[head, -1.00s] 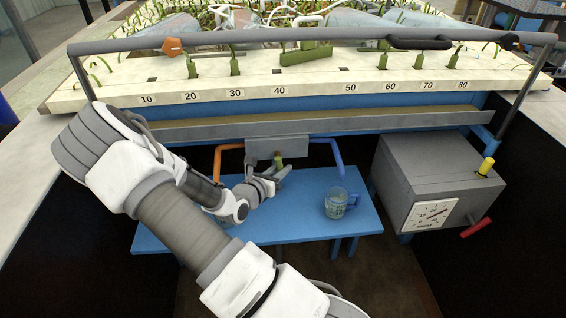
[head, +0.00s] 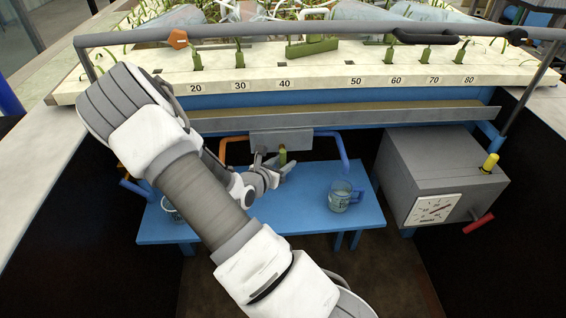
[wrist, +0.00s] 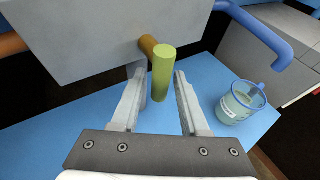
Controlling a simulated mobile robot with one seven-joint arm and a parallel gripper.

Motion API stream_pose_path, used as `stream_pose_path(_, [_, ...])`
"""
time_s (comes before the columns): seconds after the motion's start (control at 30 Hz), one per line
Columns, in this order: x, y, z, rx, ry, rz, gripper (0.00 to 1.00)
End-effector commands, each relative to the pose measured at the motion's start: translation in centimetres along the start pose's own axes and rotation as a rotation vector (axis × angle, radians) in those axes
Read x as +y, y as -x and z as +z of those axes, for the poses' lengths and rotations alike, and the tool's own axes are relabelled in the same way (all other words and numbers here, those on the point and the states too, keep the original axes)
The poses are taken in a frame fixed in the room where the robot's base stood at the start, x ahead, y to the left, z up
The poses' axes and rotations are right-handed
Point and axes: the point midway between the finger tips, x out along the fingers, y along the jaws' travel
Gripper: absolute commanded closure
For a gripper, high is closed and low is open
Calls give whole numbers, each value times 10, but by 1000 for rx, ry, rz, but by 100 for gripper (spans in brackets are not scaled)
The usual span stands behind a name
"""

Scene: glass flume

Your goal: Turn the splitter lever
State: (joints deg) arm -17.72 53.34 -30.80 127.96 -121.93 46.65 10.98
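The splitter lever (wrist: 163,72) is a short yellow-green handle on a brass-coloured shaft, hanging at the front of the grey splitter box (wrist: 90,35). In the head view the lever (head: 282,155) shows small below the box (head: 281,140). My gripper (wrist: 160,78) is open, with one finger on each side of the lever's lower part. A gap shows between the lever and the right finger; the left finger is closer, and I cannot tell whether it touches. In the head view my gripper (head: 281,172) is partly hidden by my arm.
A blue bench (head: 290,220) lies below the box. A jug with a blue handle (head: 340,197) stands right of my gripper; another jug (head: 172,208) is partly hidden by my arm. An orange pipe (head: 229,148) and a blue pipe (head: 341,150) flank the box. A grey cabinet (head: 440,160) stands right.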

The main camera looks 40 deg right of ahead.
Motion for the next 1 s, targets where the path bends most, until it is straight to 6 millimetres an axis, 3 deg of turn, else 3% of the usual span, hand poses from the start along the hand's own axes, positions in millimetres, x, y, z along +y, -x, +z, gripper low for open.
stream_pose_path(0.33, [0, 1, 0, -1, 0, 0, 45])
stream_pose_path(0.47, [1, 12, 1, -1, 1, 2, 45])
stream_pose_path(1.0, [1, 134, 2, 0, 1, 4, 45])
